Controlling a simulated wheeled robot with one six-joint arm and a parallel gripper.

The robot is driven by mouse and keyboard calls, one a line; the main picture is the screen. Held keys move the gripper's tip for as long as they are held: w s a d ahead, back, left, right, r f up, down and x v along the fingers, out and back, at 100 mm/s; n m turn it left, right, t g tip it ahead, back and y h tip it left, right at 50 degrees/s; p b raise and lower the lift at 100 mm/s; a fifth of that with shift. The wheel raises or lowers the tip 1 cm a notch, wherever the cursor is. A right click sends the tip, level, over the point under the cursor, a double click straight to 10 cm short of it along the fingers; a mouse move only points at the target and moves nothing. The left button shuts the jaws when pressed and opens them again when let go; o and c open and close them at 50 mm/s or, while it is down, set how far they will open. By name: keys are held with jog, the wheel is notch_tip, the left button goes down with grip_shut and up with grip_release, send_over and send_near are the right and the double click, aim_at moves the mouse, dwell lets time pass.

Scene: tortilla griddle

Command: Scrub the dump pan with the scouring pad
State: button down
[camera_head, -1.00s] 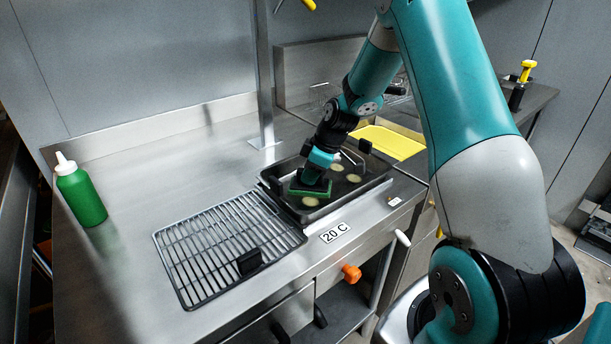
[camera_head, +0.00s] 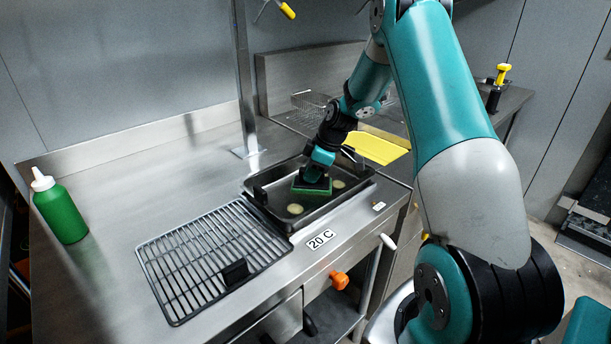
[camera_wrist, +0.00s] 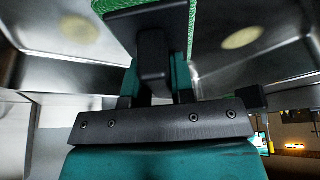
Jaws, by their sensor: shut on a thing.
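Contact with the floor looks likely but is hard to confirm. Pale round spots (camera_head: 295,209) show on the pan floor on both sides of the pad. In the wrist view, the pad's green edge (camera_wrist: 118,6) shows beyond my gripper (camera_wrist: 152,45), with a pale spot (camera_wrist: 242,37) on either side.
A wire rack (camera_head: 205,262) with a black handle lies left of the pan. A green squeeze bottle (camera_head: 60,212) stands at far left. A metal post (camera_head: 245,85) rises behind the pan.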

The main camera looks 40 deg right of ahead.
jog(key=shift+d+f, duration=0.1)
jog(key=shift+d, duration=0.95)
jog(key=shift+d, duration=1.6)
jog(key=shift+a, duration=0.1)
jog(key=shift+a+b, duration=0.3)
jog(key=shift+a, duration=2.15)
jog(key=shift+s+a+b, duration=0.15)
jog(key=shift+a+b, duration=0.15)
jog(key=shift+a, duration=2.2)
